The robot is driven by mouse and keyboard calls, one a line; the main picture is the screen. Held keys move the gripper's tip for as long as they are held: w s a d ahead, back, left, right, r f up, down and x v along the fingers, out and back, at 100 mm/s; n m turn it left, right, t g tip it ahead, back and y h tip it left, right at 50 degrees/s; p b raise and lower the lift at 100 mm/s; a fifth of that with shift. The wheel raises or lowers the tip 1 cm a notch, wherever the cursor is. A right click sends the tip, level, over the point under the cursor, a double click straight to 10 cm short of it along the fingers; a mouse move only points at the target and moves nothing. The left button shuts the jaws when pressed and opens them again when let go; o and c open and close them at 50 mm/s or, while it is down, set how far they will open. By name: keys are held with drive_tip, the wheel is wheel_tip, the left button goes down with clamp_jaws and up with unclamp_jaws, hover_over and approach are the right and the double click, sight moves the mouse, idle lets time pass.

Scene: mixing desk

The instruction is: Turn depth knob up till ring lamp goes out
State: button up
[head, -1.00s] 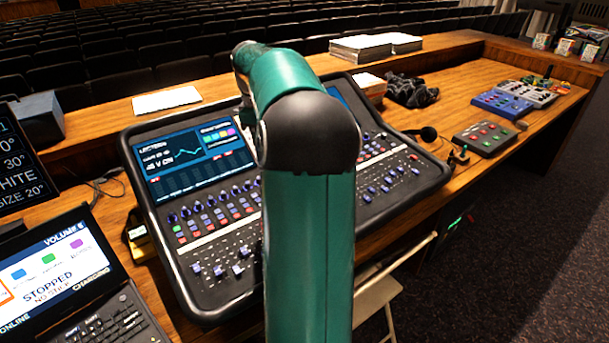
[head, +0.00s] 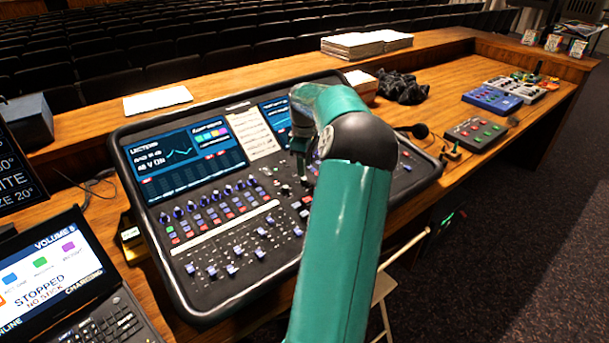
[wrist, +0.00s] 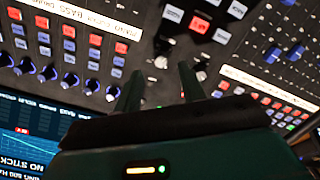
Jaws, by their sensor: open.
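My gripper (wrist: 158,88) is open in the wrist view, its two green fingers spread over the mixing desk (wrist: 125,60), with nothing held between them. A small pale-capped knob (wrist: 161,61) shows just beyond the gap between the fingertips; another pale knob (wrist: 201,76) is beside the right finger. I cannot read a depth label, so I cannot tell which is the depth knob, and I cannot make out a lit ring lamp. In the head view the mixing desk (head: 215,275) lies under my arm, which covers its right-middle part and mostly hides the gripper.
Rows of blue knobs and red buttons crowd both sides in the wrist view. In the head view a laptop (head: 75,275) stands at lower left. A gooseneck microphone (head: 425,132) and a small button box (head: 480,133) are to the right.

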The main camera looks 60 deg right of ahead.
sight(305, 178)
drive_tip(key=shift+f, duration=2.25)
clamp_jaws()
drive_tip(key=shift+m, duration=0.4)
drive_tip(key=m, duration=0.5)
drive_tip(key=shift+r, duration=0.1)
drive_tip(key=m, duration=0.6)
drive_tip(key=shift+t+y, duration=0.4)
drive_tip(key=shift+m, duration=0.3)
